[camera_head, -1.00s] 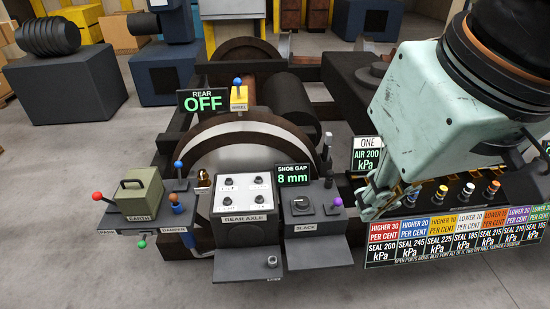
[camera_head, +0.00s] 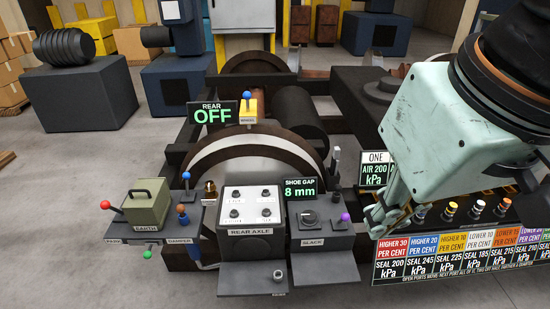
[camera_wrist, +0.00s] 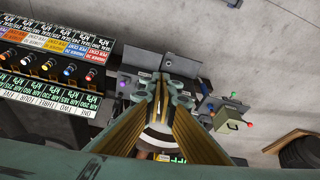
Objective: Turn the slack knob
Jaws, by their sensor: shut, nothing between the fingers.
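The slack knob (camera_head: 309,217) is a dark round dial on the sloped top of the SLACK box (camera_head: 325,238), right of the REAR AXLE box. A SHOE GAP display (camera_head: 300,190) behind it reads 8 mm. My gripper (camera_head: 376,226) is shut and empty, to the right of the slack box and apart from the knob. In the wrist view my gripper's fingers (camera_wrist: 165,88) close together in the middle. The slack box (camera_wrist: 127,86) with its purple knob shows just left of them; the slack knob itself I cannot make out there.
A purple knob (camera_head: 345,217) and an upright lever (camera_head: 335,165) stand close to the slack knob. The REAR AXLE box (camera_head: 250,230) is at its left. The row of coloured ports and pressure labels (camera_head: 455,245) lies under my arm at the right. The REAR sign (camera_head: 219,112) reads OFF.

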